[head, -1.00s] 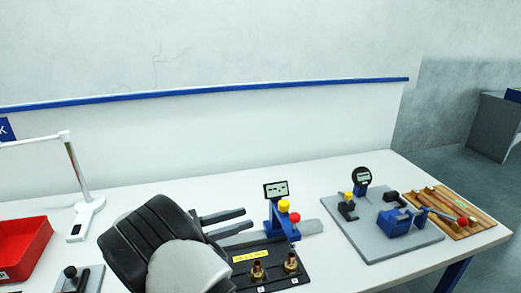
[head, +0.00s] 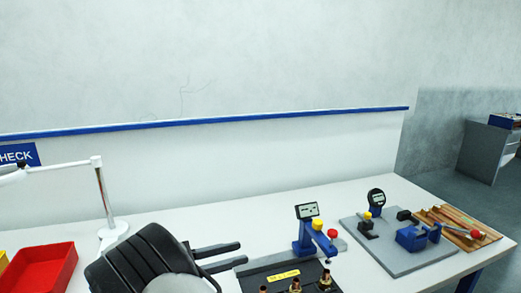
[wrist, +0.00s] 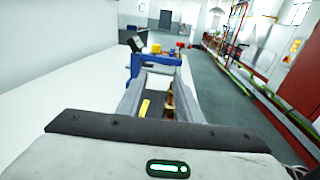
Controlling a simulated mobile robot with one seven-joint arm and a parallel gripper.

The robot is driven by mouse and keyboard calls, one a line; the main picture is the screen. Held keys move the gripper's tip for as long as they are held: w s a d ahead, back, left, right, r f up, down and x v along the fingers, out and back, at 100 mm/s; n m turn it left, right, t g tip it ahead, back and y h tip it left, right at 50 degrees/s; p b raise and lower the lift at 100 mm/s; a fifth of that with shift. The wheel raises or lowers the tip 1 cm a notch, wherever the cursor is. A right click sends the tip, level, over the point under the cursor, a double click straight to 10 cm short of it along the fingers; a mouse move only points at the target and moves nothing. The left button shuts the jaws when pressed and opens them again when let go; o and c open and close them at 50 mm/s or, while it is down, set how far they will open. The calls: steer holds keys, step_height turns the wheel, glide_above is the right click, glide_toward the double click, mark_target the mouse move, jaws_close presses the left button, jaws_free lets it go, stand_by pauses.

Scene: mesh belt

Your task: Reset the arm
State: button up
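My gripper (head: 241,253) shows in the head view at the lower middle, at the end of my black padded arm. Its two dark fingers point right and are spread apart with nothing between them. It is above the bench, left of the blue gauge stand (head: 305,243) and beside the black fixture plate (head: 252,281). In the wrist view the gripper (wrist: 160,72) also shows two separated fingers. The fixture plate's yellow label and a brass fitting (wrist: 169,101) are visible through the gap, below and beyond the fingers.
A red bin (head: 40,272) and a white lamp (head: 104,195) stand at the left. A grey plate (head: 400,262) with a dial gauge (head: 376,198) and blue vise (head: 413,238) lies at the right, by a wooden tool board (head: 465,222). The wall runs behind the bench.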

steer(key=s+d+r+m+g+y, duration=0.4)
steer(key=d+r+m, duration=0.1)
steer(key=d, duration=0.4)
steer(key=s+d+r+m+g+y, duration=0.3)
steer(key=d+r+m, duration=0.2)
steer(key=d, duration=0.4)
steer(key=s+d+r+m+t+y+p, duration=0.1)
steer(key=s+d+r+m+t+y, duration=0.1)
steer(key=s+m, duration=0.4)
steer(key=s+d+r+m+t+y+p, duration=0.1)
steer(key=s+d+r+m+t+y, duration=0.1)
steer(key=s+m+y, duration=0.4)
steer(key=s+r+t, duration=0.1)
steer(key=s, duration=0.4)
steer(key=shift+r+m+y, duration=0.4)
